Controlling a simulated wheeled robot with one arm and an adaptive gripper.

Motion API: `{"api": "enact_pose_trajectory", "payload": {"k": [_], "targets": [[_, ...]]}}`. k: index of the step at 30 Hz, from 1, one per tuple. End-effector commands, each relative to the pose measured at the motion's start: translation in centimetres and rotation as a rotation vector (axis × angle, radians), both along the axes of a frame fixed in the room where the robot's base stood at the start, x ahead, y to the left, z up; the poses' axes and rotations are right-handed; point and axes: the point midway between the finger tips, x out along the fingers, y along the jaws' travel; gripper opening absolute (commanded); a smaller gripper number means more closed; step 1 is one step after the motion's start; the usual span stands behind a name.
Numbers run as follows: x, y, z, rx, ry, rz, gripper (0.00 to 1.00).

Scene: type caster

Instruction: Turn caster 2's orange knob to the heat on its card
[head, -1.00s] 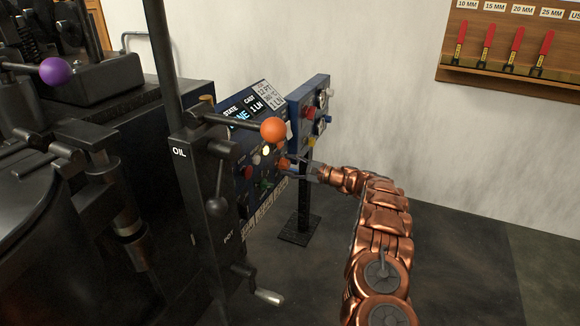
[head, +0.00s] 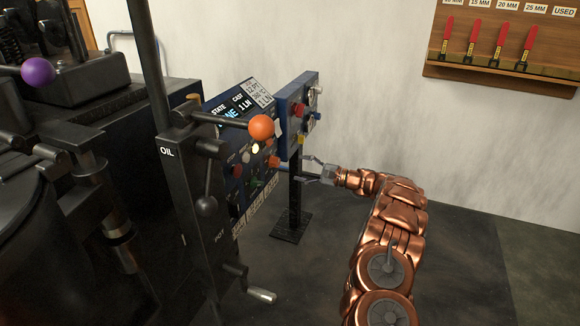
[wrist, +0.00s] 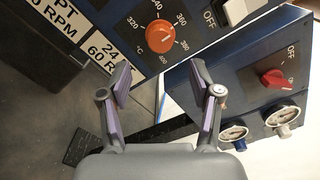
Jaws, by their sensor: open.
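The orange knob (head: 273,162) is on the low dark blue panel of the caster in the head view. In the wrist view the orange knob (wrist: 160,37) sits on a dial marked from 320 to 400 °C, and its exact setting is hard to read. The card (head: 262,93) at the panel's top appears to read 12 PT, 360 °C, 1 LN, in small print. My gripper (head: 306,170) is open and empty, to the right of the knob and apart from it. In the wrist view my gripper (wrist: 160,68) has its fingers spread, with the knob beyond the gap.
A lever with an orange ball (head: 261,127) sticks out in front of the panel. A second blue panel (head: 291,110) with a red knob and gauges stands behind on a black post (head: 294,195). A purple ball (head: 38,71) is at left. The floor at right is clear.

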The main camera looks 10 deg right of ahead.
Motion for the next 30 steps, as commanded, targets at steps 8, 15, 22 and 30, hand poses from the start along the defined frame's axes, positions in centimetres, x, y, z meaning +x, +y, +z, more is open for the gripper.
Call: {"api": "enact_pose_trajectory", "payload": {"k": [8, 15, 22, 30], "targets": [[-1.7, -2.4, 0.0, -0.001, 0.0, -0.002, 0.64], [-1.9, -2.7, 0.0, 0.0, 0.0, 0.0, 0.64], [-1.9, -2.7, 0.0, 0.0, 0.0, -0.001, 0.64], [-1.9, -2.7, 3.1, 0.0, -0.001, -0.001, 0.64]]}}
